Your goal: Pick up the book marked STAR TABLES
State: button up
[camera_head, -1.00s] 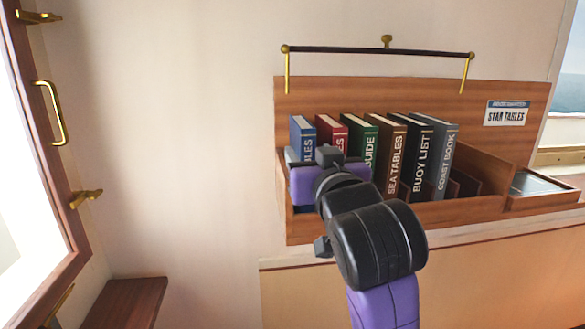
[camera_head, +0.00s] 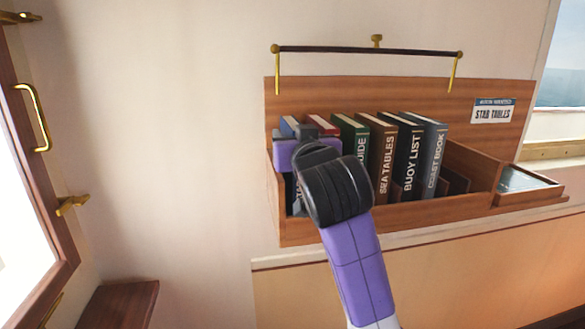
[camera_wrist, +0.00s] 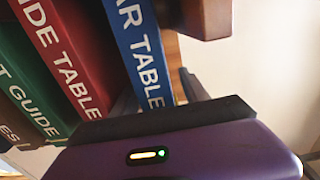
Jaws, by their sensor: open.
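The blue book stands at the left end of the row of books. In the wrist view its spine (camera_wrist: 138,45) shows "AR TABLES", the first letters cut off. In the head view my gripper covers most of it; its top (camera_head: 290,124) shows. My gripper (camera_head: 304,132) is at the left end of the row, in front of the blue and red books. In the wrist view my gripper (camera_wrist: 158,98) is open, with dark fingers to either side of the blue spine's lower part. I cannot tell whether they touch it.
A red book (camera_wrist: 68,50) stands beside the blue one, then green (camera_head: 350,130), brown SEA TABLES (camera_head: 383,150), BUOY LIST (camera_head: 412,150) and COAST BOOK (camera_head: 432,165). The wooden rack (camera_head: 400,213) has a front lip, a left end wall and an overhead rail (camera_head: 365,50). A STAR TABLES plate (camera_head: 493,112) is on its back board.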

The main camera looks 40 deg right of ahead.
grip_shut()
dwell(1.4)
